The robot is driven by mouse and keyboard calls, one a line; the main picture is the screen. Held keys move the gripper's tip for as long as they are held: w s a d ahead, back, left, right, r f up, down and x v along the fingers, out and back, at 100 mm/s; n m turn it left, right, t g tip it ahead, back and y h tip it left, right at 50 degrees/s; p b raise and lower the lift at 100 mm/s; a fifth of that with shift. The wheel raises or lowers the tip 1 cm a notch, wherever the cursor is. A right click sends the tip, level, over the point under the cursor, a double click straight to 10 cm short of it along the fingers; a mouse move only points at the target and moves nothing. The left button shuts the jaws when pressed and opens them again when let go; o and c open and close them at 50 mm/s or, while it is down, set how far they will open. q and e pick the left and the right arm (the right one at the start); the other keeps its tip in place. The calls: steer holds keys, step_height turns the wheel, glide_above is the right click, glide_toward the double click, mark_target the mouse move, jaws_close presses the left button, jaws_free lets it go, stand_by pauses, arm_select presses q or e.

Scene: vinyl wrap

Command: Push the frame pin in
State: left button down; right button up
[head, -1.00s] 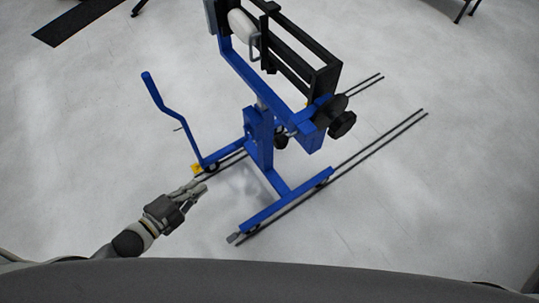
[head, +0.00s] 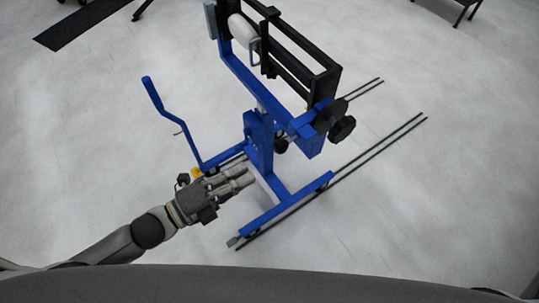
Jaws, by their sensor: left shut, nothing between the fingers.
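The blue frame stand (head: 262,145) stands on two dark rails in the middle of the head view. It has a bent blue handle (head: 165,112) on its left and a black upper frame (head: 297,57) with a roll. I cannot clearly make out the frame pin; it is too small or hidden. My left gripper (head: 250,176) is shut and empty. In the picture its fingers overlap the lower left of the stand, just left of the blue base bar; I cannot tell whether they touch it. My right gripper is not in view.
The rails (head: 385,141) run diagonally along the floor to the right. A black knob (head: 342,129) sticks out at the upper frame's right end. A black mat (head: 80,25) lies at the far left. Open grey floor (head: 90,130) surrounds the stand.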

mark_target(279, 154)
arm_select(q)
steer(key=p+x, duration=0.2)
steer(key=x, duration=0.5)
steer(key=shift+w+d, duration=0.2)
steer(key=shift+d, duration=0.2)
steer(key=shift+w, duration=0.1)
